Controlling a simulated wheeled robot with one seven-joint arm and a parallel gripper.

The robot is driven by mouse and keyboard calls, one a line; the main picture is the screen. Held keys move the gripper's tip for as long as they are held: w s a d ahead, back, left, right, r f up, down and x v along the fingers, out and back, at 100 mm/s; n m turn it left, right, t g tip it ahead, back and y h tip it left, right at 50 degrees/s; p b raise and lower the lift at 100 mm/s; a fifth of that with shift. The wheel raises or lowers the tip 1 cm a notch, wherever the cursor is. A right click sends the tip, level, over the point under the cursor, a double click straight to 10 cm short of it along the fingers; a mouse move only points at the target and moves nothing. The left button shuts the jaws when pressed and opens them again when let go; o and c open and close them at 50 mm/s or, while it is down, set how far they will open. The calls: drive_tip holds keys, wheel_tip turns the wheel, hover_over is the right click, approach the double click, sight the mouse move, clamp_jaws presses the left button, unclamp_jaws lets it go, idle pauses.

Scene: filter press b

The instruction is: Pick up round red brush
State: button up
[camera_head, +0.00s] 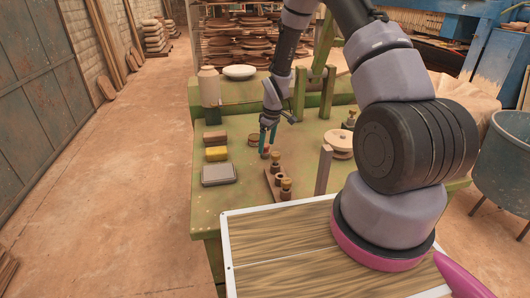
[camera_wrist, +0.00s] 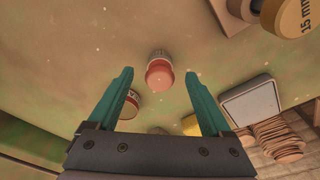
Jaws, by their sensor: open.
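The round red brush (camera_wrist: 159,74) stands out in the wrist view as a small red round body with a pale, ribbed part at its far end. It lies just beyond and between my fingertips, and neither finger appears to touch it. My gripper (camera_wrist: 160,76) is open, with its two teal fingers spread on either side and nothing held. In the head view my gripper (camera_head: 268,146) points down low over the green table (camera_head: 240,212). A small reddish patch, likely the brush (camera_head: 265,152), shows at the fingertips, partly hidden by them.
A wooden block with brass-topped pegs (camera_head: 279,186) stands close in front of my gripper. A grey box (camera_head: 218,175), a yellow block (camera_head: 216,153) and a brown block (camera_head: 215,138) lie left. A round labelled thing (camera_wrist: 131,103) sits behind the left finger. An upright post (camera_head: 323,170) stands right.

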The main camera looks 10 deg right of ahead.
sight(266, 145)
drive_tip(key=f, duration=0.4)
drive_tip(key=shift+w+a, duration=0.3)
clamp_jaws()
drive_tip(key=shift+r, duration=0.1)
wheel_tip(266, 145, up, 10)
drive_tip(key=c, duration=0.9)
unclamp_jaws()
drive_tip(key=c, duration=0.4)
